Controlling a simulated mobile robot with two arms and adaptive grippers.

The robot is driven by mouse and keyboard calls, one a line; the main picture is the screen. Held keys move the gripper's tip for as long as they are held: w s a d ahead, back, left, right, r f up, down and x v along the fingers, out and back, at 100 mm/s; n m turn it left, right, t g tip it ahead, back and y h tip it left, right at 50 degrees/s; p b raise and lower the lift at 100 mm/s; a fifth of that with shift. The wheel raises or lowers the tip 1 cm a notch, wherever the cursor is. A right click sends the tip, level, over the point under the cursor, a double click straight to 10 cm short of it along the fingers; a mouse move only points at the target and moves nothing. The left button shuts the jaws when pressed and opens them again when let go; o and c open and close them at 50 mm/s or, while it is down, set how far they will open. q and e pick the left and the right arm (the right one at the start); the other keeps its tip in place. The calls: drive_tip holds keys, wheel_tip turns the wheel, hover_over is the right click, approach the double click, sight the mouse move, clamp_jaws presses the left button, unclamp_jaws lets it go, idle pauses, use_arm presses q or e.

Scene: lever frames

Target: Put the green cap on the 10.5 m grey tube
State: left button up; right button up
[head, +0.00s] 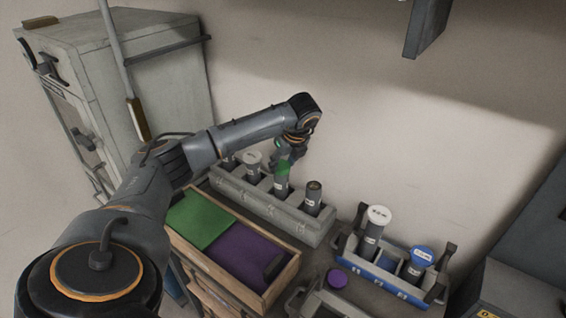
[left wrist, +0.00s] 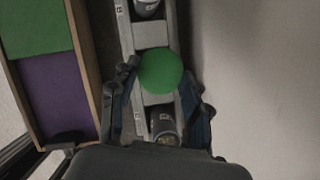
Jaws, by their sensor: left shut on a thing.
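The green cap (head: 283,168) is between the fingers of my left gripper (head: 285,157), which is shut on it. In the left wrist view the green cap (left wrist: 160,70) shows as a round disc with a finger of the left gripper (left wrist: 160,85) on each side. In the head view it sits directly over a grey tube (head: 281,185) standing in the grey rack (head: 268,208); whether it is seated cannot be told. An uncapped grey tube (head: 313,198) stands at the rack's right end. The labels are too small to read. My right gripper is not in view.
A drawer box has green (head: 201,219) and purple (head: 240,256) panels. A blue carrier (head: 380,280) holds white-capped (head: 372,240) and blue-capped (head: 417,265) tubes. A purple cap (head: 337,278) lies on the table. A wall stands behind.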

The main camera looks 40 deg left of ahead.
use_arm(q)
drive_tip(key=shift+f+b, duration=0.35)
drive_tip(key=shift+b, duration=0.05)
idle(0.4)
idle(0.4)
drive_tip(key=o, duration=0.9)
drive_tip(key=v, duration=1.2)
drive_tip(key=shift+s+f, duration=0.1)
